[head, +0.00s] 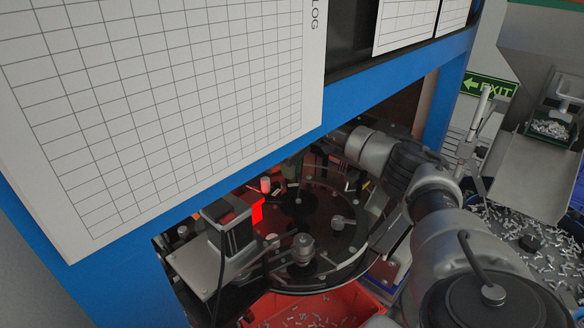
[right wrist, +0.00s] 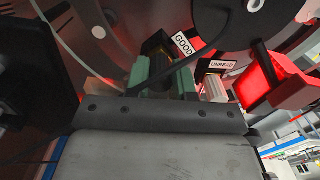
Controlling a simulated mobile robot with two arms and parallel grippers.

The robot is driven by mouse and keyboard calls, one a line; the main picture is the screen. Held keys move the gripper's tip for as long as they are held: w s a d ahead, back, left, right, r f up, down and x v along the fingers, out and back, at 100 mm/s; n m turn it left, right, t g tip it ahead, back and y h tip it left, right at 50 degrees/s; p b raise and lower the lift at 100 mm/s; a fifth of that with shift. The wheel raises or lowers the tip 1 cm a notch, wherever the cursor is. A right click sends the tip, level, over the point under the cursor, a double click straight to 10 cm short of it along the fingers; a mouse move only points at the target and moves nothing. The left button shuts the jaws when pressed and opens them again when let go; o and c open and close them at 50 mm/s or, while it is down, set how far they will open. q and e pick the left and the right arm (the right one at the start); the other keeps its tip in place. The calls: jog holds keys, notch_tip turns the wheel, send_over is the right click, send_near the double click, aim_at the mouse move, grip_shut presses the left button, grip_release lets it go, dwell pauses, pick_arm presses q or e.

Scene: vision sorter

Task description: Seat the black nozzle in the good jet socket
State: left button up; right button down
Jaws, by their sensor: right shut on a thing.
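My right gripper shows in the right wrist view (right wrist: 163,72), with its green fingers shut on a dark part, the black nozzle (right wrist: 156,44), which is seen only in part. The nozzle is right beside the white GOOD label (right wrist: 183,44). The good jet socket itself is hidden or too dark to make out, so I cannot tell whether the nozzle touches it. My left gripper is not in view.
An UNREAD label (right wrist: 222,64) and a red-lit block (right wrist: 268,80) are close to the right of the gripper. The round glass disc (head: 345,250) carries several fixtures. A blue frame beam (head: 230,165) and a gridded white board (head: 160,90) overhang it. A red bin (head: 300,310) stands below.

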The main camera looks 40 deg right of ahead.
jog(key=shift+f, duration=0.35)
jog(key=shift+c, duration=2.4)
grip_release()
jog(key=shift+r, duration=0.1)
jog(key=shift+r+p, duration=0.5)
jog(key=shift+r, duration=3.5)
jog(key=shift+f, duration=0.1)
